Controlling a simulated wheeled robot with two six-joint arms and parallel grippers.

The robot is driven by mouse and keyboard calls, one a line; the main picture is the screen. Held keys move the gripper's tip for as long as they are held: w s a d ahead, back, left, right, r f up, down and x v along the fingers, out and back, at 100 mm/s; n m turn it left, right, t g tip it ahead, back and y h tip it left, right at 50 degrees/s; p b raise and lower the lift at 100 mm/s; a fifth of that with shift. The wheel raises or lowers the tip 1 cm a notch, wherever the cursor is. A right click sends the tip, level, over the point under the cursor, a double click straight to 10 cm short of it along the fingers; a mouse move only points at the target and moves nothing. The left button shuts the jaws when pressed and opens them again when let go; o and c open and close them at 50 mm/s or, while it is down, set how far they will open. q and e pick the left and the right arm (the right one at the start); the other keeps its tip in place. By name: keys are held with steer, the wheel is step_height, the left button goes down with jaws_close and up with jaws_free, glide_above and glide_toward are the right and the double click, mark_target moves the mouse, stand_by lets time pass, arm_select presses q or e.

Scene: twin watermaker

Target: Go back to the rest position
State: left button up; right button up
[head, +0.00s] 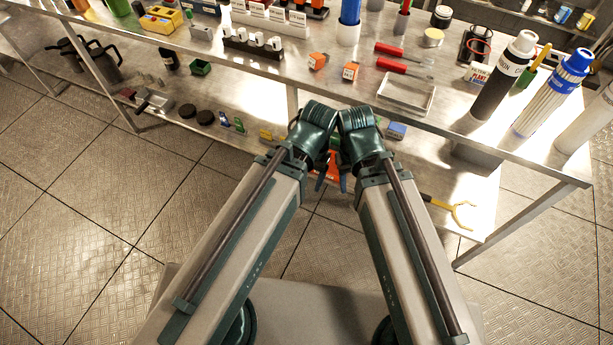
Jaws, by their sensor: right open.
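My two green-and-grey arms reach forward from the bottom of the head view. Their wrists meet side by side in front of the bench's front edge. My right gripper (332,183) points down below the wrists and is open, with dark blue fingertips apart. An orange thing shows behind the fingers, and I cannot tell what it is. My left gripper's fingers are hidden or cannot be told apart under its wrist (313,125).
A metal bench (265,85) runs across ahead, holding a metal tray (407,93), red-handled screwdrivers (390,66), orange blocks (350,71) and a black cylinder (503,80). A lower shelf holds small parts and a yellow tool (450,208). The tiled floor is clear on the left.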

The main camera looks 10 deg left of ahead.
steer(key=shift+r, duration=0.1)
step_height(320, 180, up, 7)
steer(key=p, duration=0.7)
steer(key=shift+r+p, duration=0.2)
steer(key=shift+p, duration=0.1)
